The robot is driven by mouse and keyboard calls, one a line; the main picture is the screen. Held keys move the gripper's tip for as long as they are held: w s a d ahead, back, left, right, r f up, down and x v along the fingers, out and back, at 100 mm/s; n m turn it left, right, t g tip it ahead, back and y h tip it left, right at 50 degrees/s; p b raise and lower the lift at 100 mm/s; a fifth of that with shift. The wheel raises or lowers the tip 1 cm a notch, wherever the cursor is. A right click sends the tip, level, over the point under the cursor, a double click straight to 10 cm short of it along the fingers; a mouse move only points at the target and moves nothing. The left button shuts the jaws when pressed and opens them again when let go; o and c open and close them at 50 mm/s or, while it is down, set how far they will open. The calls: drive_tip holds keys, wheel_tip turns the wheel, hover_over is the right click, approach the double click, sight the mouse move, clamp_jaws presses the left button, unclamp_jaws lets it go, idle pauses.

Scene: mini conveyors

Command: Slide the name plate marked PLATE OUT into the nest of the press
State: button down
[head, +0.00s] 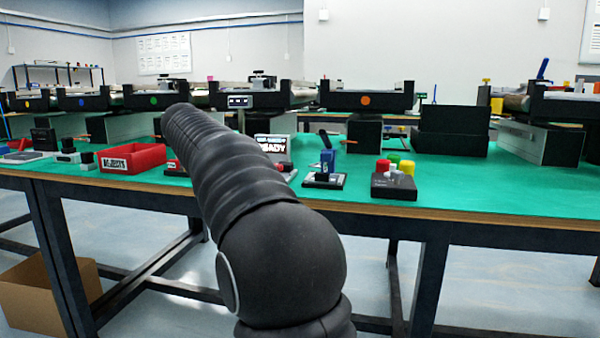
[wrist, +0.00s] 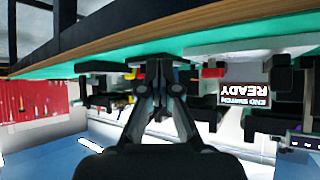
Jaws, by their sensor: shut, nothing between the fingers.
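In the wrist view, which is upside down, my gripper (wrist: 159,66) is shut and empty, with its fingers close to the green bench top. In the head view my black arm hides it. I cannot make out a plate marked PLATE OUT in either view. A small blue and black device (head: 326,168) stands on a dark base right of my arm; I cannot tell whether it is the press. No nest can be made out.
The green bench (head: 480,188) holds a red bin (head: 133,158) at left and a black box with coloured buttons (head: 394,184) at right. Small conveyors (head: 366,100) line the back. The bench's front right is clear. A cardboard box (head: 35,300) sits on the floor.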

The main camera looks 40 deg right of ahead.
drive_tip(key=w+a+f+n+t+y, duration=0.2)
drive_tip(key=w+a+f+t+y, duration=0.15)
drive_tip(key=w+a, duration=0.35)
drive_tip(key=w+a+f+n+t+y, duration=0.1)
drive_tip(key=w+a+f+t+y, duration=0.3)
drive_tip(key=a, duration=0.5)
drive_tip(key=w+a+r+m+t+y, duration=0.2)
drive_tip(key=w+a+r+t+y, duration=0.2)
drive_tip(key=w+a+r+t, duration=0.3)
drive_tip(key=d+r+m+t+h, duration=0.2)
drive_tip(key=d+r+m+h, duration=0.1)
drive_tip(key=d+m+h, duration=0.25)
drive_tip(key=m+g+h, duration=1.4)
drive_tip(key=g, duration=0.2)
approach(307, 189)
drive_tip(key=s+a+r, duration=0.1)
drive_tip(key=a+r, duration=0.3)
drive_tip(key=shift+t, duration=0.25)
drive_tip(key=d, duration=0.4)
drive_tip(key=w+d, duration=0.1)
drive_tip(key=d, duration=0.4)
drive_tip(key=d+p, duration=0.1)
drive_tip(key=d, duration=0.4)
drive_tip(key=shift+w, duration=0.3)
